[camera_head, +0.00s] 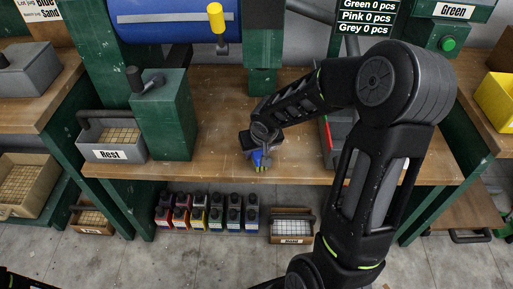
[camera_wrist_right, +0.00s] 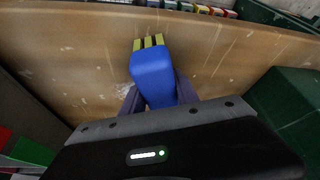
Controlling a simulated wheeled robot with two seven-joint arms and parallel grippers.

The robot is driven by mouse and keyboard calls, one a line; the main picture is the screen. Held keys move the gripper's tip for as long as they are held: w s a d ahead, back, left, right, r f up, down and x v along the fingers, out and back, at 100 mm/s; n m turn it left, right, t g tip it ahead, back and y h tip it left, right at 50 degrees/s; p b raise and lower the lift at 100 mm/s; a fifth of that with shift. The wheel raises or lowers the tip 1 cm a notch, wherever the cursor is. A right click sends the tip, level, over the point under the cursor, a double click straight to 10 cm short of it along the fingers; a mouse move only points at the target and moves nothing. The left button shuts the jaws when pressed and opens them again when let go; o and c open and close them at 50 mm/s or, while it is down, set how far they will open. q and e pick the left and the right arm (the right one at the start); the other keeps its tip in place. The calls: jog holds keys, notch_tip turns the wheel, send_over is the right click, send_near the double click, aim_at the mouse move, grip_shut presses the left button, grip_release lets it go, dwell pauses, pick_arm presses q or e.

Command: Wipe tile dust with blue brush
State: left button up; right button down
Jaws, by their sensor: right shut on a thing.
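The blue brush (camera_wrist_right: 153,78) is held between the fingers of my right gripper (camera_wrist_right: 157,98), which is shut on it. Its yellow and dark bristle end (camera_wrist_right: 148,42) points away from the gripper, toward the wooden table's front edge. I cannot tell whether the bristles touch the wood. Pale specks and streaks that may be dust (camera_wrist_right: 124,90) lie on the wood near the brush. My left gripper is not seen.
A green block-shaped stand (camera_head: 172,115) and a grey bin marked Rest (camera_head: 108,152) stand at the table's left. A blue drum (camera_head: 170,20) hangs behind.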

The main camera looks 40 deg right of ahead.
jog(key=shift+s+a, duration=0.15)
jog(key=shift+s, duration=0.05)
jog(key=shift+s+d+f, duration=0.15)
jog(key=shift+s+d, duration=0.35)
jog(key=shift+d, duration=0.1)
jog(key=shift+w+d+p, duration=0.75)
jog(key=shift+w+d, duration=0.15)
jog(key=shift+w, duration=0.15)
jog(key=shift+w+d, duration=0.35)
jog(key=shift+w, duration=0.15)
jog(key=shift+w, duration=0.1)
